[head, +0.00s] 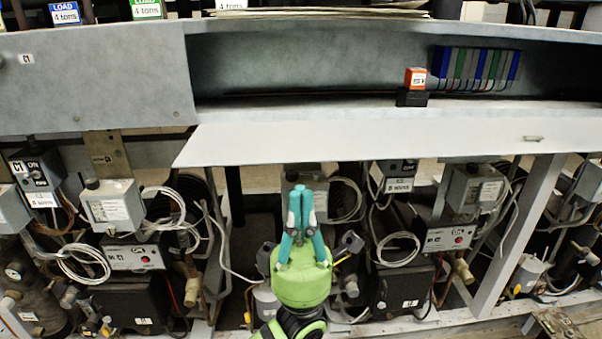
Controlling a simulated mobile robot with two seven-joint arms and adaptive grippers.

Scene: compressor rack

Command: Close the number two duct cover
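The duct cover (390,136) is a long pale panel with a small handle (533,138) near its right end. It is open, folded down and outward along the lower edge of the duct (300,62), whose inside shows. My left gripper (300,188), green with teal fingers, is at the lower middle, below the cover's front edge in the picture. Its fingers point up and their tips are together, with nothing seen between them. Whether it touches the cover cannot be told, but a gap shows in the picture. My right gripper is not in view.
A closed grey panel marked C1 (95,80) is on the left. Inside the duct are an orange-topped black block (412,88) and a row of coloured strips (475,68). Below are compressors, control boxes (112,205), looped cables and a slanted post (518,238).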

